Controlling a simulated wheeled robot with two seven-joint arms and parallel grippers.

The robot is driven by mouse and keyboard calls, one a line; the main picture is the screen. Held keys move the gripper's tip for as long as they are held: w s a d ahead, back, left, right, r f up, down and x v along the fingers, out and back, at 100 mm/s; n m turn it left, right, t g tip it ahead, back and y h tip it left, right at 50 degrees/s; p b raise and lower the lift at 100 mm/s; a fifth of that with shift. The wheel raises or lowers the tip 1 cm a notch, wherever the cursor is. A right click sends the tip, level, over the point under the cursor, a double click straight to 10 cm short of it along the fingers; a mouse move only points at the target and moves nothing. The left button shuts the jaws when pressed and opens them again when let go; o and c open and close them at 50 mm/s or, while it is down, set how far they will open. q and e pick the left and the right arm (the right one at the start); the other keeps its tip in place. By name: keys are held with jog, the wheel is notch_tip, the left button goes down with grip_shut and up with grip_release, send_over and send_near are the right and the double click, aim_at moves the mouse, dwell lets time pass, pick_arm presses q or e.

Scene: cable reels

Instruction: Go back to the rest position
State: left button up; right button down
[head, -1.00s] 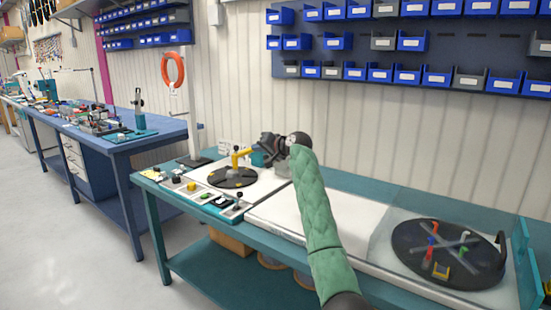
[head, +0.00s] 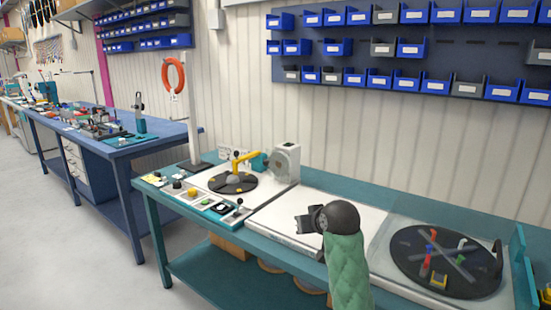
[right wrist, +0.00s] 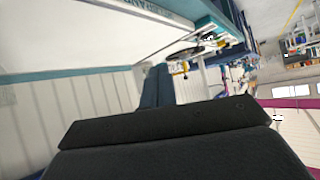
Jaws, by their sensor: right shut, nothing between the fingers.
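My right gripper (head: 303,226) is at the end of my green-sleeved arm in the head view. It is above the white panel (head: 335,215) in the middle of the teal bench, with its fingers pointing left. It is shut and holds nothing. In the right wrist view, the dark gripper body fills the lower part of the picture. My left gripper is not in view.
A black reel disc with a yellow crank (head: 240,160) is at the bench's left, beside a grey-white unit (head: 286,163). A larger dark disc (head: 445,285) is at the right under a clear cover. Blue bins (head: 380,78) hang on the wall. A control panel (head: 205,200) is along the front edge.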

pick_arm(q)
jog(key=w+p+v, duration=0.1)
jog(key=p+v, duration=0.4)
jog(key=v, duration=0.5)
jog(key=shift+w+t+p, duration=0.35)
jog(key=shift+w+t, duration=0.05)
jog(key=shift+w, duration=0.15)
pick_arm(e)
jog(key=s+d+f+g, duration=0.1)
jog(key=s+f+g, duration=0.1)
jog(key=s+f, duration=0.8)
jog(key=s+d+f+g+h, duration=0.1)
jog(key=s+f, duration=0.9)
jog(key=s, duration=1.2)
jog(key=s+d+f+g+h, duration=0.1)
jog(key=s+d+f+g, duration=0.2)
jog(key=s+f, duration=0.7)
jog(key=s+g, duration=0.2)
jog(key=s, duration=0.4)
jog(key=shift+f+m, duration=0.35)
jog(key=shift+m, duration=0.05)
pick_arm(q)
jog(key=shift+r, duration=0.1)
pick_arm(e)
jog(key=shift+d, duration=0.1)
